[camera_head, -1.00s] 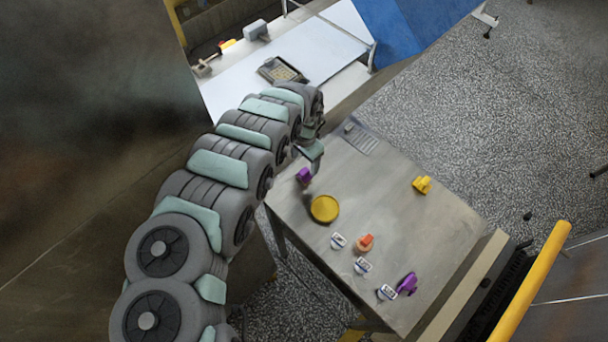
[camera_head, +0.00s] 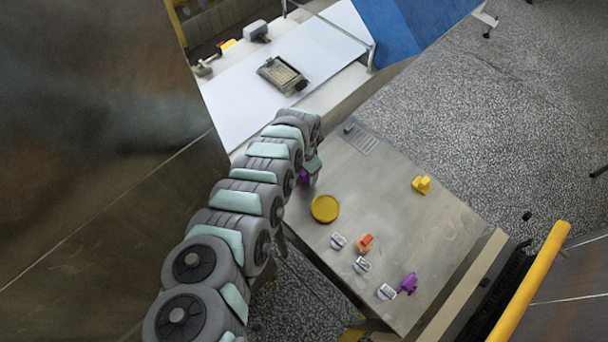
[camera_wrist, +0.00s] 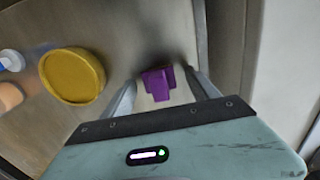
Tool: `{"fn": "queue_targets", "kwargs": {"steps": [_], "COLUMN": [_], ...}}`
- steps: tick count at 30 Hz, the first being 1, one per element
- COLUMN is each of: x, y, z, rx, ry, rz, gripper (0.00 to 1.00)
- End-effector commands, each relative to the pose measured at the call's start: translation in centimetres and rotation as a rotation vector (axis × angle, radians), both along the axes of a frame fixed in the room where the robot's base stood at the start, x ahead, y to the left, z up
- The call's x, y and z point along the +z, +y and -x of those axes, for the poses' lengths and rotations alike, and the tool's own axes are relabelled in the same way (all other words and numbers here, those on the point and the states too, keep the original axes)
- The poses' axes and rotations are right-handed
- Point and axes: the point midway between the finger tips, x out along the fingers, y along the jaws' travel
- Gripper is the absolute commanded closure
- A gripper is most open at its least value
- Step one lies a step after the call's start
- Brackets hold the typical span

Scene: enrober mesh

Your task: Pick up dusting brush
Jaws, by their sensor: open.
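A small purple item (camera_head: 304,178) lies near the left edge of the metal table, partly hidden by my arm in the head view. I cannot tell surely whether it is the dusting brush. In the wrist view this purple item (camera_wrist: 158,83) shows between my gripper's two fingers, just past their tips. My gripper (camera_wrist: 163,95) is open and empty, with a finger on each side; contact cannot be told. A second purple item (camera_head: 408,284) lies at the table's near right part, away from my gripper.
A round yellow lid or dish (camera_head: 325,209) lies close to the purple item. Several white-and-blue pieces and an orange piece (camera_head: 365,242) lie nearer the front. A yellow piece (camera_head: 423,185) sits at the right. The table (camera_head: 390,220) is bare in the middle.

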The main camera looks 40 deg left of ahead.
Motion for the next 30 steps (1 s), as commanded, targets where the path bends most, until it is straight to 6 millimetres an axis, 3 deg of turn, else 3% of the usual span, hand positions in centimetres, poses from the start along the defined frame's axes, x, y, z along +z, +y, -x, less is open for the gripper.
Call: {"fn": "queue_targets", "kwargs": {"steps": [7,30], "x": [-0.06,-0.08], "y": [-0.04,-0.06], "z": [0.01,0.03], "rx": [-0.001,0.0], "ry": [0.0,0.0], "rz": [0.0,0.001], "gripper": [0.32,0.95]}}
